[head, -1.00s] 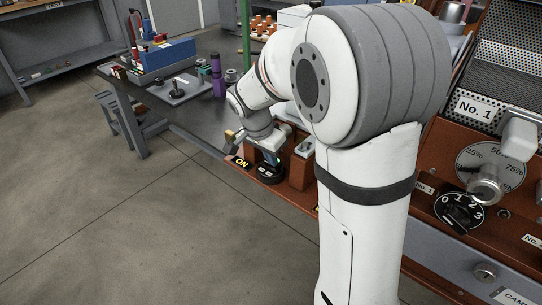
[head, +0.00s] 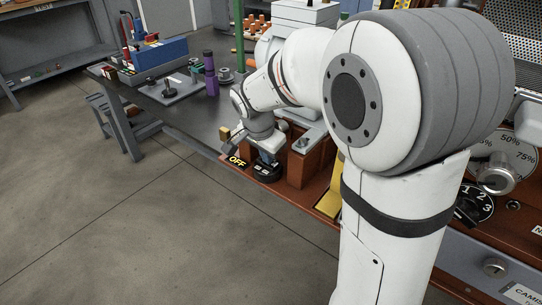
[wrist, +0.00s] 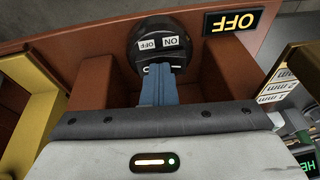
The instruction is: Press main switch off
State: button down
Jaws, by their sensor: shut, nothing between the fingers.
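In the head view my gripper (head: 267,158) hangs over the switch.
Red-brown blocks flank the switch, the right one (head: 304,165) close to my gripper. A yellow part (head: 329,203) stands further right, before my arm. The floor at left is clear.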

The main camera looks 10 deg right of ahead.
jog(key=shift+a+f, duration=0.15)
jog(key=shift+a, duration=0.1)
jog(key=r+p, duration=0.1)
jog(key=r, duration=0.1)
jog(key=r+p, duration=0.2)
jog(key=shift+d+r, duration=0.2)
jog(key=shift+r, duration=0.15)
jog(key=s+d+p+v, duration=0.1)
jog(key=p+v, duration=0.1)
jog(key=v, duration=0.7)
jog(key=shift+a+r, duration=0.2)
jog(key=shift+s, duration=0.1)
